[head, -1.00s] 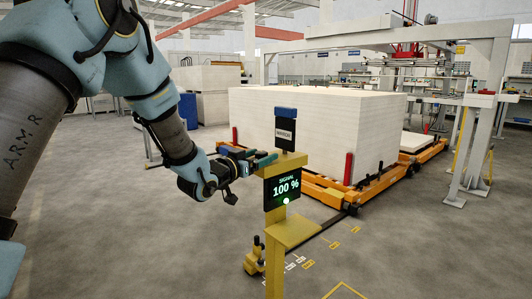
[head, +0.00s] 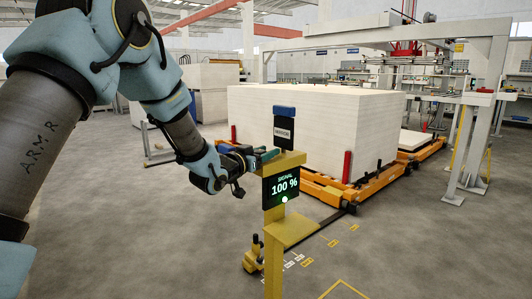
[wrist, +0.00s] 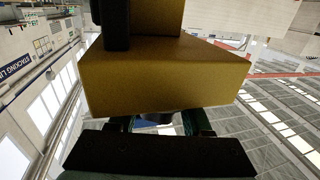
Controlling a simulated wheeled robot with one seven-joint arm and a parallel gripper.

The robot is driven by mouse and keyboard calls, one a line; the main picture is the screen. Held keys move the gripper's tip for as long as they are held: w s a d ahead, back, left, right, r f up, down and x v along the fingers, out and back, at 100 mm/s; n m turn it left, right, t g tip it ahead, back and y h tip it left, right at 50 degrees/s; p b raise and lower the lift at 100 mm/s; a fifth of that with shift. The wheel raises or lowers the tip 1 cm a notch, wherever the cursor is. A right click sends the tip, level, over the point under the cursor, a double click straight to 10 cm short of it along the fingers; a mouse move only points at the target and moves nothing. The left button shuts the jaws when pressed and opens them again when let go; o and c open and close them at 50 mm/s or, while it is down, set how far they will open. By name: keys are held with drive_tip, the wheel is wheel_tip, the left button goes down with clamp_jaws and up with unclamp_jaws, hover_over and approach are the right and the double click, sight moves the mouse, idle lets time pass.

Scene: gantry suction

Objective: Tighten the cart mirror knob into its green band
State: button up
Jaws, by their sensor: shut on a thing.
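The yellow cart post (head: 274,262) stands at the centre of the head view. Its screen (head: 281,187) reads "SIGNAL 100 %" in green, with a bright light just below. A dark, blue-topped piece with a small label (head: 284,133) rises above the yellow top. My gripper (head: 266,157) is at the left side of the post's top. In the wrist view my gripper (wrist: 162,123) has its fingers below a yellow block (wrist: 165,80), shut around a dark blue piece, likely the knob (wrist: 155,118). Most of the knob is hidden, and I cannot see a green band on it.
A large white board stack (head: 300,125) sits on an orange cart (head: 330,190) behind the post. A grey gantry frame (head: 478,120) stands at the right. A yellow shelf (head: 292,230) juts from the post. Floor at left and front right is open.

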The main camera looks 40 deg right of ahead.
clamp_jaws()
drive_tip(key=shift+g, duration=0.3)
drive_tip(key=shift+m+g, duration=0.5)
drive_tip(key=shift+s+m+g, duration=0.3)
drive_tip(key=shift+m+g, duration=0.3)
drive_tip(key=shift+g, duration=0.3)
drive_tip(key=o, duration=0.7)
unclamp_jaws()
